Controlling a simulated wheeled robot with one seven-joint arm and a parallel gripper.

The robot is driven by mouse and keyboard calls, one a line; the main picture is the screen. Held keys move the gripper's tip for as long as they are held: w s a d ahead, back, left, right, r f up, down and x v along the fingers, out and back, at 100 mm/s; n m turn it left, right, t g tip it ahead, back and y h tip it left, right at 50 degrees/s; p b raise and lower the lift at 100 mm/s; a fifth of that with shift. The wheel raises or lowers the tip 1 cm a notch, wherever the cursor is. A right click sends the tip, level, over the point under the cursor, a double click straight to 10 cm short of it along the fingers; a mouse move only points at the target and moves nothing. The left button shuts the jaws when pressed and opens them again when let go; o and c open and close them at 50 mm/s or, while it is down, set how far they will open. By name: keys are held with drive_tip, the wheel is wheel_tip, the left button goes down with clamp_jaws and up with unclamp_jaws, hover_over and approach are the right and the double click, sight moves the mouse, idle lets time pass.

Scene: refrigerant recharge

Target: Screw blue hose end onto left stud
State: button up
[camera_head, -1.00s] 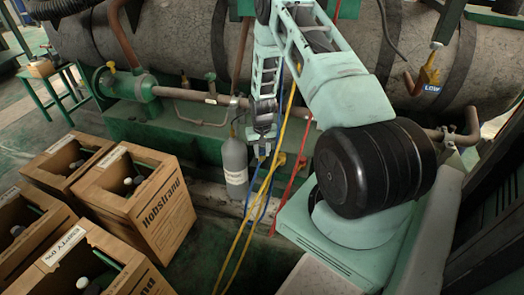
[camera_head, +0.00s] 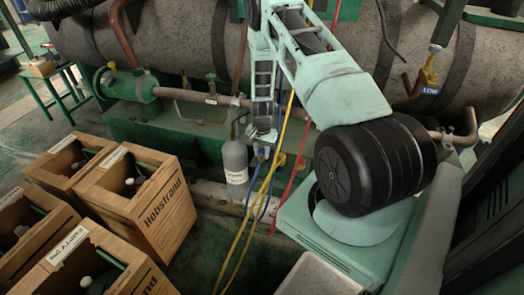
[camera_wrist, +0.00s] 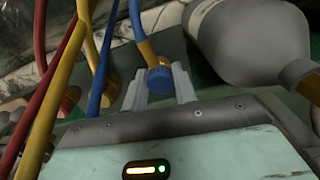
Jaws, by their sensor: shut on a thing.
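The blue hose end (camera_wrist: 159,80) is a knurled blue nut on a bent brass fitting, with blue hose (camera_wrist: 135,15) above it. It sits between the fingertips of my gripper (camera_wrist: 158,86), which is shut on it. In the head view my gripper (camera_head: 262,148) is low in front of the large tank, just right of a grey cylinder. The hose end is too small to make out there. I cannot make out the left stud in either view, nor whether the nut touches it.
A grey cylinder (camera_head: 235,165) stands close left of my gripper; it fills the upper right of the wrist view (camera_wrist: 250,40). Yellow (camera_head: 250,215) and red (camera_head: 292,180) hoses hang beside the gripper. Hobstrand crates (camera_head: 160,205) stand at left. A LOW tag (camera_head: 430,88) hangs at right.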

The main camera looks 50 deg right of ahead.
drive_tip(key=m, duration=0.3)
drive_tip(key=shift+m+p, duration=0.3)
drive_tip(key=shift+p, duration=0.1)
drive_tip(key=shift+a, duration=0.1)
drive_tip(key=shift+m+p, duration=0.4)
drive_tip(key=shift+m, duration=0.8)
drive_tip(key=o, duration=1)
drive_tip(key=shift+f+m, duration=0.15)
drive_tip(key=shift+m, duration=0.15)
wheel_tip(320, 180, up, 18)
drive_tip(key=p, duration=0.3)
drive_tip(key=shift+f+p, duration=0.25)
drive_tip(key=shift+p, duration=0.05)
